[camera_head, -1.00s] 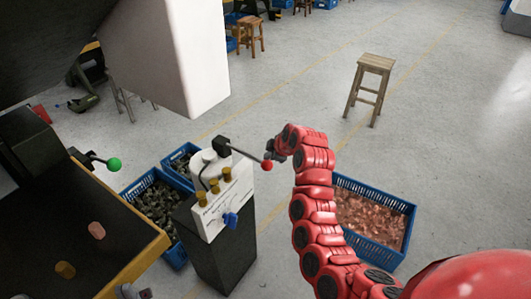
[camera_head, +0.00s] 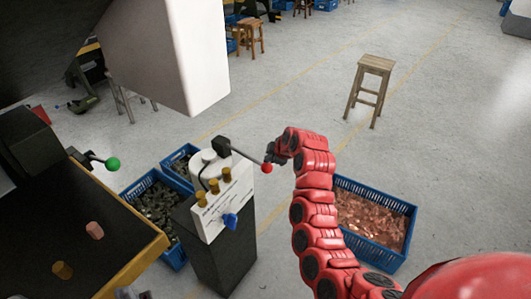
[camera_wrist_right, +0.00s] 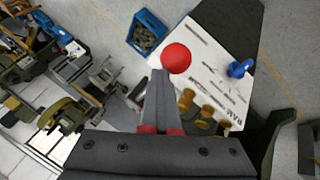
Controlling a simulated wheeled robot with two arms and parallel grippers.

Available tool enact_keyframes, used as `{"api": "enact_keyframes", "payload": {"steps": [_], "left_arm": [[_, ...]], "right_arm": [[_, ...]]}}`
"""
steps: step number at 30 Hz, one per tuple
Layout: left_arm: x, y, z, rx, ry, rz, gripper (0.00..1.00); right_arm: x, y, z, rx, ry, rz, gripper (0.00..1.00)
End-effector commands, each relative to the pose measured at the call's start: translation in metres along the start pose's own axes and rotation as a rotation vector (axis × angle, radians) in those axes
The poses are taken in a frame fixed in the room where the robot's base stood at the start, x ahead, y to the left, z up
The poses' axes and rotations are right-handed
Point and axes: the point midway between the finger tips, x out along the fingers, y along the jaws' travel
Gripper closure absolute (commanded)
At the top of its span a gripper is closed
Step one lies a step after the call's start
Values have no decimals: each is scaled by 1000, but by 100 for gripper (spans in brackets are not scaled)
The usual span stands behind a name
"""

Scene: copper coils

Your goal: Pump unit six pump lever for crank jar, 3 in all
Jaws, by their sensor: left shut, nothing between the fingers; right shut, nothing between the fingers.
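The pump unit is a black box with a white top panel (camera_head: 211,217), brass knobs and a blue knob. Its pump lever (camera_head: 243,154) slopes out to the right and ends in a red ball (camera_head: 266,168). My right gripper (camera_head: 273,157) is shut and empty, right at the red ball; whether it touches is hard to tell. In the right wrist view the shut fingers (camera_wrist_right: 161,75) point at the red ball (camera_wrist_right: 176,58), just beyond their tips. A small grey part at the bottom edge seems to be my left gripper (camera_head: 130,294), mostly cut off and empty.
A blue crate of copper pieces (camera_head: 408,211) stands right of my right arm. Blue crates of dark scrap (camera_head: 157,207) stand left of the pump. A black, yellow-edged table (camera_head: 98,262) with a green-ball lever (camera_head: 112,163) is at left. A wooden stool (camera_head: 372,66) stands behind on open floor.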

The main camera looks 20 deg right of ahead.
Motion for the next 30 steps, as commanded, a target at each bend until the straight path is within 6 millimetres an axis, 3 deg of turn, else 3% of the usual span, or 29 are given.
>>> {"api": "enact_keyframes", "payload": {"steps": [30], "left_arm": [[-6, 0, 1, 0, 0, 0, 100]], "right_arm": [[6, -5, 7, 2, -7, -4, 100]]}}
